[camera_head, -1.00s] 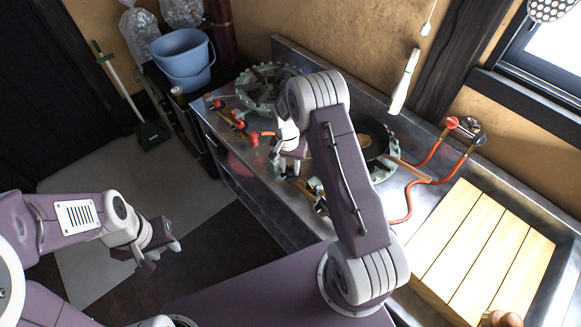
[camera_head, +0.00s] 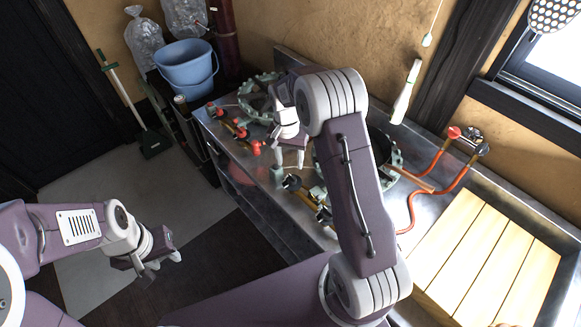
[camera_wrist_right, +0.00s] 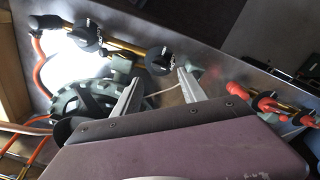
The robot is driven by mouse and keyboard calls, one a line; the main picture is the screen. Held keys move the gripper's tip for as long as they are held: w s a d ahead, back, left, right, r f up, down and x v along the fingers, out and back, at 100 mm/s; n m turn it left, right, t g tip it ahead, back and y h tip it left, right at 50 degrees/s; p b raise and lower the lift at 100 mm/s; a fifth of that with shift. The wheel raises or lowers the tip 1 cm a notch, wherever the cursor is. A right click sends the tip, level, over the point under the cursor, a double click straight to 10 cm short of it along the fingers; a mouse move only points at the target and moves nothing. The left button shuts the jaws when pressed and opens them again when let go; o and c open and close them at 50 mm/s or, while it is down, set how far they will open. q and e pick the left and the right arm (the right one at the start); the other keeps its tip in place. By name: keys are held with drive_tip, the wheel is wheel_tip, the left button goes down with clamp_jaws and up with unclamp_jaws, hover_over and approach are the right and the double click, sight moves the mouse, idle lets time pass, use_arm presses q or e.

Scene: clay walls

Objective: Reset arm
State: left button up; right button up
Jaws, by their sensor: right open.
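My right arm reaches over the steel counter (camera_head: 408,205) from the front. Its gripper (camera_head: 290,163) points down over the counter between the two stove rings, empty. In the right wrist view its two fingers (camera_wrist_right: 158,82) are spread with nothing between them. They are above the counter, near a green ring burner (camera_wrist_right: 88,105) and black valve knobs; I cannot tell the exact height. My left gripper (camera_head: 163,268) hangs at the lower left, over the floor and away from the counter. Its fingers look apart and empty.
Stove rings (camera_head: 397,160) with gas valves (camera_head: 240,130) and orange hoses (camera_head: 412,212) crowd the counter. A slatted wooden board (camera_head: 483,255) lies at its right. A blue bucket (camera_head: 186,68) stands at the back left. The floor (camera_head: 95,215) around my left gripper is clear.

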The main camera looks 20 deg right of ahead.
idle(0.4)
drive_tip(key=s+a+r+n+t, duration=0.1)
drive_tip(key=s+a+r+n, duration=0.15)
drive_tip(key=s+r, duration=0.5)
drive_tip(key=s+a+f+n, duration=0.1)
drive_tip(key=s+f+n, duration=0.3)
drive_tip(key=s, duration=0.7)
drive_tip(key=shift+s+n+t+y, duration=0.15)
drive_tip(key=shift+n+t+y, duration=0.15)
drive_tip(key=shift+n, duration=0.05)
